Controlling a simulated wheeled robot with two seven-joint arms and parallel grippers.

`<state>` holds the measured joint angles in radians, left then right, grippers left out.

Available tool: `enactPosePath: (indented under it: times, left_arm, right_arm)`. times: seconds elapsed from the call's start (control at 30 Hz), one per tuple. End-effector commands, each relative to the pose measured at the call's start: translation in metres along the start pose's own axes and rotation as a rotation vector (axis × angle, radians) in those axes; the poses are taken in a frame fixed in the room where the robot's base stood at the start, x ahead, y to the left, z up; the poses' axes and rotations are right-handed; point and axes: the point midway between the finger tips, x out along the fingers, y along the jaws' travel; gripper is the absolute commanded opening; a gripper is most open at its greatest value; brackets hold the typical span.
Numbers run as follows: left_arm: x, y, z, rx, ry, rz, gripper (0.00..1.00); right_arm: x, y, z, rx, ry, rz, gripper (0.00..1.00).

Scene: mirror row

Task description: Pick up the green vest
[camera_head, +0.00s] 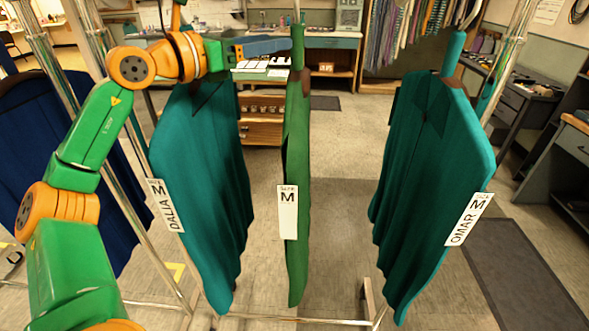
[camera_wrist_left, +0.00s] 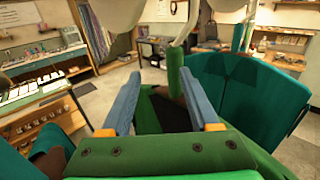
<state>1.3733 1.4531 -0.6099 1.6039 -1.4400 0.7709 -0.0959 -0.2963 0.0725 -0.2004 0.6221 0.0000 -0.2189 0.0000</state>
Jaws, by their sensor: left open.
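The green vest (camera_head: 297,160) hangs edge-on in the middle of the head view, with a white tag (camera_head: 288,212) reading size M and no name. Its green hanger neck (camera_head: 297,48) rises above the collar. My left gripper (camera_head: 284,44) reaches in from the left at neck height, its blue fingertips close to the neck. In the left wrist view the fingers are apart, and the neck (camera_wrist_left: 177,80) shows between them, nearer the right finger. Whether a finger touches it I cannot tell. My right gripper is not in view.
A teal garment tagged DALIA (camera_head: 205,190) hangs left of the green vest, under my left arm. Another tagged OMAR (camera_head: 430,180) hangs to the right, with a wider gap. A dark blue garment (camera_head: 60,150) and metal rack posts stand at the left.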

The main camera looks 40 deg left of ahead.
Motion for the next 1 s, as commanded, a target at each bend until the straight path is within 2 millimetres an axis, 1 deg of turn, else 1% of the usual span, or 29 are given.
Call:
enactPosePath:
  times: [0.03,0.2,0.3,0.4,0.57,0.6,0.67,0.7,0.8,1.0]
  left_arm:
    - [0.007,-0.001,0.005,-0.001,0.002,-0.003,0.61]
    - [0.041,-0.007,0.008,-0.002,0.002,-0.007,0.61]
    - [0.057,-0.007,0.005,-0.004,0.000,-0.005,0.61]
    - [0.062,-0.007,0.001,-0.002,-0.001,-0.004,0.61]
    - [0.062,-0.007,-0.001,-0.002,-0.002,-0.004,0.61]
    - [0.062,-0.007,-0.001,-0.002,-0.002,-0.004,0.51]
    - [0.062,-0.007,-0.001,-0.002,-0.002,-0.004,0.34]
    - [0.062,-0.007,-0.001,-0.002,-0.002,-0.004,0.24]
    - [0.062,-0.007,-0.001,-0.002,-0.002,-0.005,0.00]
    - [0.062,-0.007,-0.001,-0.002,-0.003,-0.005,0.00]
  right_arm:
    - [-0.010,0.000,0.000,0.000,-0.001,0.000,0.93]
    - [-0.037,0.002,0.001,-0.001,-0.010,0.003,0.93]
    - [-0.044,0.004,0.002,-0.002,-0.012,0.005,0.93]
    - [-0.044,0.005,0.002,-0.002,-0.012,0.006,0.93]
    - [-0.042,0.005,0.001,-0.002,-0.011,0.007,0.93]
    - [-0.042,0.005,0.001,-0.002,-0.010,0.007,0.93]
    - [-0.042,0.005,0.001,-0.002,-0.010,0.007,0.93]
    - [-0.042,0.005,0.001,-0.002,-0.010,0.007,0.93]
    - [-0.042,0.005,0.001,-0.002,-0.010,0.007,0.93]
    - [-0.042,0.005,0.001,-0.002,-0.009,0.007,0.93]
